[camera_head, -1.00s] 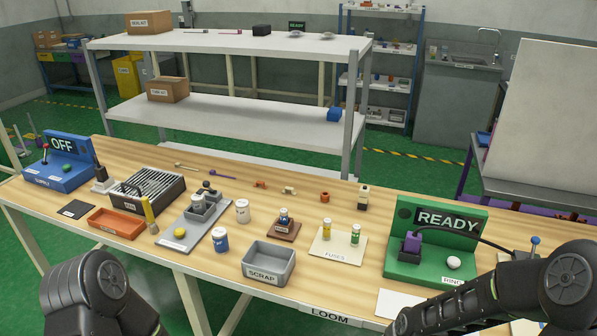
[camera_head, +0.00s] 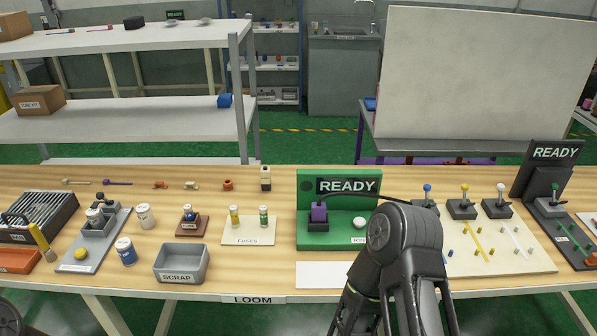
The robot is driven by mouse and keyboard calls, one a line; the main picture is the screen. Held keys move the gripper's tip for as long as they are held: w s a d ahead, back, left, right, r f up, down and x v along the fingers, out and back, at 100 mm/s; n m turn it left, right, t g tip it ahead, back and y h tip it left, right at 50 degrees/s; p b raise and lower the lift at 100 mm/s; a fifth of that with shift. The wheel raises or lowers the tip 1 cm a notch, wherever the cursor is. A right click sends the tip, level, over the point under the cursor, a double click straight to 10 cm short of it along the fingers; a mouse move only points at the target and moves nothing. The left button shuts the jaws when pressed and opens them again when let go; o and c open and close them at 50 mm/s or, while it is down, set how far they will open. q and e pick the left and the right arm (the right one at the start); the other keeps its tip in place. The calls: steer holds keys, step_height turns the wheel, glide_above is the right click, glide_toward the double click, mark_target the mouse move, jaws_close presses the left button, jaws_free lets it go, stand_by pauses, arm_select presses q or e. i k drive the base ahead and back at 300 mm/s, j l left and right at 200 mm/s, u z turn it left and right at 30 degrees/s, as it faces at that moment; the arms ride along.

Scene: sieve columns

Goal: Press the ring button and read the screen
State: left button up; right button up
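The green ring station (camera_head: 310,238) stands on the table right of centre. Its dark screen (camera_head: 347,186) reads READY in white letters. The white round button (camera_head: 359,223) sits on the station's base, above a label partly covered by my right arm. A purple plug (camera_head: 319,213) with a black cable stands to the button's left. My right arm's dark links rise in front of the station's right side, close to the button in the picture. I cannot make out the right gripper. The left gripper is out of view; only a bit of my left arm shows at bottom left.
A blank white sheet (camera_head: 325,275) lies before the station. Right are a board with levers (camera_head: 500,260) and a black unit (camera_head: 537,178), also reading READY. A white panel (camera_head: 480,80) stands behind.

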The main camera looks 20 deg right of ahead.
mark_target(358, 222)
steer(key=z, duration=1.1)
steer(key=l, duration=0.55)
steer(key=i+l+z, duration=0.1)
steer(key=l, duration=0.4)
steer(key=i+l, duration=0.1)
steer(key=l, duration=0.45)
